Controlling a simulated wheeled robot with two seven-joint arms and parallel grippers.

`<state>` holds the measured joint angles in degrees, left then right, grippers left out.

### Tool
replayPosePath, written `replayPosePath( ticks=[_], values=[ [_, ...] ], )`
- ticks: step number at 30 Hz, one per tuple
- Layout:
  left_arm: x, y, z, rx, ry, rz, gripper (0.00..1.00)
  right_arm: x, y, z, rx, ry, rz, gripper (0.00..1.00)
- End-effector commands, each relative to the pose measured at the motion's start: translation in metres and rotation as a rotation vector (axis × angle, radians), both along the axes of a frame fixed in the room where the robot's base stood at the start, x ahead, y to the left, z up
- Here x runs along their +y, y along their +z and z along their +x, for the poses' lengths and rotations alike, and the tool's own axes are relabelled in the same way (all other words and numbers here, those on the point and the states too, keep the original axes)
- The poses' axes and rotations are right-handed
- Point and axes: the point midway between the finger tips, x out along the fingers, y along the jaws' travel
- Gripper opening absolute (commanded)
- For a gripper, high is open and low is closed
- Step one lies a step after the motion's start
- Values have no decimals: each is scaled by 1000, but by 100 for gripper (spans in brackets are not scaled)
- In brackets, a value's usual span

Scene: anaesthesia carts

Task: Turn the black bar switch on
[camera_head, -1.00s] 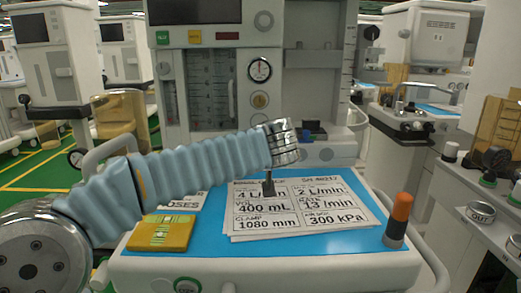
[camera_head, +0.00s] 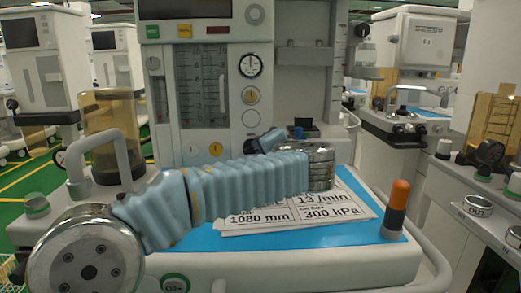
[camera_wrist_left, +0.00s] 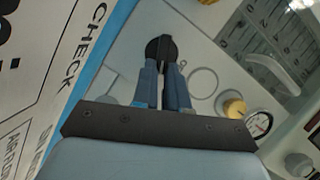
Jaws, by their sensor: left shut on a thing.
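The black bar switch (camera_wrist_left: 160,47) is a round black knob with a raised bar, on the pale machine panel in the left wrist view. My left gripper (camera_wrist_left: 161,68) is shut on it, with its two blue-grey fingers on either side of the bar. In the head view my left arm reaches in from the left across the worktop. The gripper's dark body (camera_head: 266,141) shows partly behind the arm near the machine front, and the switch is hidden there. My right gripper is not in view.
Printed sheets (camera_head: 345,208) lie on the blue worktop mat (camera_head: 205,240). An orange-topped cylinder (camera_head: 398,195) stands at the worktop's right. A round gauge (camera_head: 250,66) is on the machine front. Another cart with knobs (camera_head: 478,207) stands at the right.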

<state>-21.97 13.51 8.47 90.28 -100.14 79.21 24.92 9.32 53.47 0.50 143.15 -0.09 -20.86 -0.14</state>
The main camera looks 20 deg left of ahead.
Motion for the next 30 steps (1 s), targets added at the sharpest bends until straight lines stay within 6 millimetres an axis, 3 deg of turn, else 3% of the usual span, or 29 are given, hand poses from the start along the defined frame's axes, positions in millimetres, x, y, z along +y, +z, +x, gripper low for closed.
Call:
replayPosePath(
  ticks=[12, 30],
  values=[
    [-3, -9, 1, 114, -4, 233, 0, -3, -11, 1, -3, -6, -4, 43],
    [-3, -10, 1, 144, -4, 295, 0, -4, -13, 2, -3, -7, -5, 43]
  ],
)
